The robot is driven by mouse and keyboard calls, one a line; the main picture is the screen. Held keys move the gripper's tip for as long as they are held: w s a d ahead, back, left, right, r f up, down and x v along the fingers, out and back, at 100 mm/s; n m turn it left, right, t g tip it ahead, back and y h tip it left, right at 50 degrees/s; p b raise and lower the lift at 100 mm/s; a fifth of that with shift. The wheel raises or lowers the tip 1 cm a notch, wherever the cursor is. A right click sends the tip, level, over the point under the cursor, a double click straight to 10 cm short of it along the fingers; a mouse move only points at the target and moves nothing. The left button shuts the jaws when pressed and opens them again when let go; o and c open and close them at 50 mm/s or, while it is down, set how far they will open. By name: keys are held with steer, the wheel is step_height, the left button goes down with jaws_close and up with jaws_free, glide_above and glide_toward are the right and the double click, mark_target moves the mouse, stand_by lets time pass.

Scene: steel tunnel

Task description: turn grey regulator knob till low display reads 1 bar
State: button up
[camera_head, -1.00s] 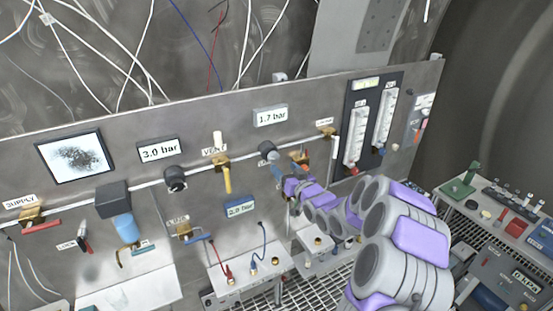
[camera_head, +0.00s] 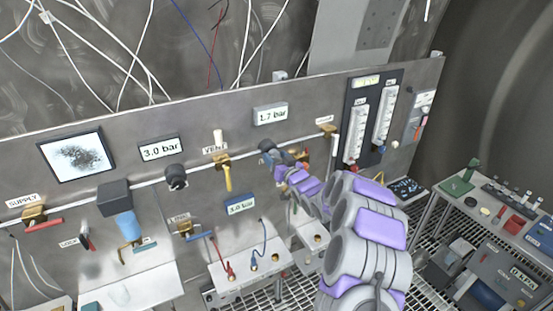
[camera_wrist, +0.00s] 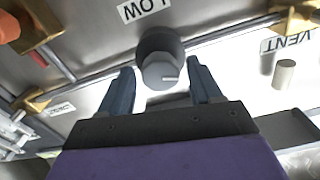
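The grey regulator knob (camera_wrist: 162,72) is in the middle of the wrist view, below an upside-down LOW label (camera_wrist: 145,9). A pale mark line shows on its face. My gripper (camera_wrist: 161,82) is open, its two dark fingers on either side of the knob with gaps visible; I cannot tell how far the tips reach along it. In the head view, my gripper (camera_head: 281,161) is close to the knob (camera_head: 266,146), partly hiding it. The display (camera_head: 270,114) above that knob reads 1.7 bar.
Another display (camera_head: 159,148) reads 3.0 bar, with a dark knob (camera_head: 176,177) below it. A blue-framed display (camera_head: 240,205) reads about 3.0 bar. A yellow-handled VENT valve (camera_head: 226,172) stands left of my gripper. A bench (camera_head: 470,205) with equipment is at right.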

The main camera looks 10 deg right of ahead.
steer(key=c, duration=0.9)
steer(key=shift+f+n+b, duration=0.1)
steer(key=shift+n+b, duration=0.2)
steer(key=shift+b, duration=0.15)
